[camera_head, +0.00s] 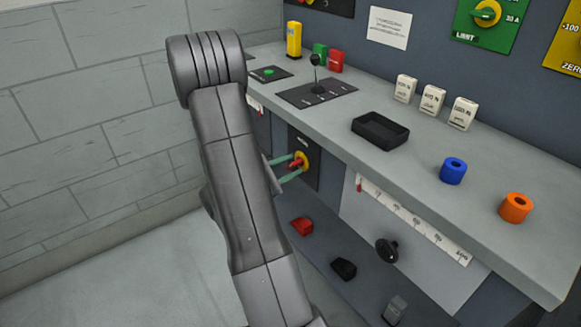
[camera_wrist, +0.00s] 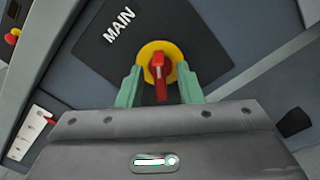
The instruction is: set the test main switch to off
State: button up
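The main switch is a red rotary handle (camera_wrist: 159,78) on a yellow round base (camera_wrist: 171,53), mounted on a dark plate (camera_wrist: 103,45) with the label MAIN in the wrist view. In the head view the handle (camera_head: 296,164) shows on the front face below the counter, partly behind my arm. My gripper (camera_wrist: 160,85) has its two green fingers on either side of the handle, with visible gaps; it also shows in the head view (camera_head: 285,169). The fingers are apart and the gripper is open. No on or off marks are readable.
Below are a red pedal (camera_head: 301,226), a black pedal (camera_head: 343,269) and a black knob (camera_head: 386,250). Open floor lies left.

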jog(key=shift+w+d, duration=0.2)
jog(key=shift+d, duration=0.1)
grip_shut()
jog(key=shift+n, duration=0.3)
jog(key=n+p, duration=0.3)
jog(key=n, duration=0.1)
jog(key=shift+r, duration=0.2)
jog(key=shift+w+f+n+p, duration=0.1)
jog(key=shift+n+p, duration=1.05)
jog(key=shift+n, duration=0.35)
